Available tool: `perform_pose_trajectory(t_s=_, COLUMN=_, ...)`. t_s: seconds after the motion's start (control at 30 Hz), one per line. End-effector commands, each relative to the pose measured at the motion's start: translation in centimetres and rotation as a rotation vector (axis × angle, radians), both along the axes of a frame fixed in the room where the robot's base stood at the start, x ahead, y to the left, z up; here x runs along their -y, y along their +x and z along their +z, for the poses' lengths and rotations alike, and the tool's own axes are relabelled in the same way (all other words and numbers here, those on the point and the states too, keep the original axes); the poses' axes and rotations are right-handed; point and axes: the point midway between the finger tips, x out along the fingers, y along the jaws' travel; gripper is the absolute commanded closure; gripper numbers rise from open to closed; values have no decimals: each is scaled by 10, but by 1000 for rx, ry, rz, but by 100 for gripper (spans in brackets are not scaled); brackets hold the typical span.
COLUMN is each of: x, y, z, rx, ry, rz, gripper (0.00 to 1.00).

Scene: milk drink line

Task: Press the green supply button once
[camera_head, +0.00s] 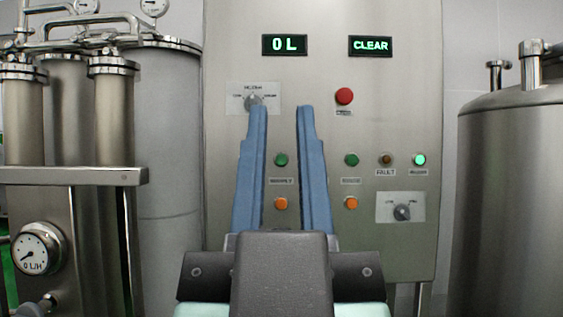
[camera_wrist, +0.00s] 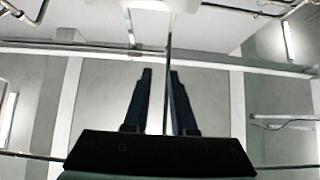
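Two green buttons sit side by side on the steel control panel (camera_head: 310,75) in the head view. The left green button (camera_head: 281,160) shows through the gap between my gripper's fingers, with a small label below it too blurred to read surely. The right green button (camera_head: 351,160) is just right of my right finger. My gripper (camera_head: 281,108) is open and empty, its two blue fingers apart and pointing at the panel. Their tips appear above the left green button; the distance to the panel is unclear. The wrist view also shows my gripper (camera_wrist: 160,73), but no button.
Orange buttons (camera_head: 280,203) (camera_head: 351,202) sit below the green ones. A red button (camera_head: 344,96), selector knob (camera_head: 402,212) and lit green lamp (camera_head: 419,160) are nearby. Displays read "0 L" (camera_head: 285,45) and "CLEAR" (camera_head: 371,46). Pipework (camera_head: 112,120) stands left, a steel tank (camera_head: 512,200) right.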

Motion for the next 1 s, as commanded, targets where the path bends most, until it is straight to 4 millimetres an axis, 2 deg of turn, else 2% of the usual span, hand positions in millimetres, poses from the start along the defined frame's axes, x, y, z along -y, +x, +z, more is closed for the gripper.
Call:
perform_pose_trajectory(t_s=0.03, x=0, y=0, z=0, rx=0, ry=0, rz=0, gripper=86)
perform_pose_trajectory(t_s=0.1, x=0, y=0, z=0, rx=0, ry=0, rz=0, gripper=99)
perform_pose_trajectory(t_s=0.13, x=0, y=0, z=0, rx=0, ry=0, rz=0, gripper=100)
perform_pose_trajectory(t_s=1.0, x=0, y=0, z=0, rx=0, ry=0, rz=0, gripper=100)
